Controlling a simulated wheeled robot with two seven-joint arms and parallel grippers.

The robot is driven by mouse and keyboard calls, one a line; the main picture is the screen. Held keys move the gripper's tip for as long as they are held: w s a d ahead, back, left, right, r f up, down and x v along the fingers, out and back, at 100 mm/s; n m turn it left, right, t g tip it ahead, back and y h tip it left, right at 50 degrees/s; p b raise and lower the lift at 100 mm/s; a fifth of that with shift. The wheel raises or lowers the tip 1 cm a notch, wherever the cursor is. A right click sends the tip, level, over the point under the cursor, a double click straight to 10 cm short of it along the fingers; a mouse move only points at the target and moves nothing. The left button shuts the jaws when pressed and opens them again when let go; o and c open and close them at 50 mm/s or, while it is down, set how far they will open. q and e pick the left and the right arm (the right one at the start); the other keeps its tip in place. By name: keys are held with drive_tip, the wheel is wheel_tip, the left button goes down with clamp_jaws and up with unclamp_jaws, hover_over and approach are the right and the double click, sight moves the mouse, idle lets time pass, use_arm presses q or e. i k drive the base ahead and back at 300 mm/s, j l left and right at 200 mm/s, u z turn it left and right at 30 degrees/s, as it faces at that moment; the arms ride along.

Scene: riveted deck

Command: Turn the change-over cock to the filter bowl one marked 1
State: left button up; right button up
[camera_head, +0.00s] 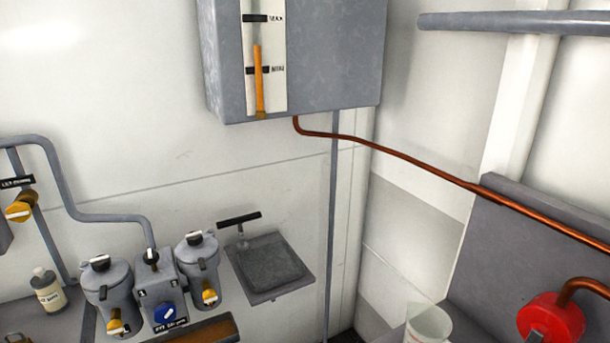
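The change-over cock is a blue round knob (165,313) with a white pointer bar slanting up to the right. It sits on the front of a grey block (163,272) with a dark label below it. One grey filter bowl (109,288) stands left of the block and another filter bowl (198,262) stands right of it. Each has a black and white cap and a yellow cock low on its front. Small dark tags sit above the knob, but I cannot read which bowl is marked 1. Neither of my grippers is in view.
A brown ledge (207,332) is in front of the bowls, and a small bottle (48,289) stands at left. A grey tray (268,268) is right of the bowls. A grey tank (330,60) with a gauge hangs above. A red round part (548,318) and a whitish cup (428,324) are lower right.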

sight(166, 313)
drive_tip(key=u, duration=1.05)
drive_tip(key=i, duration=0.3)
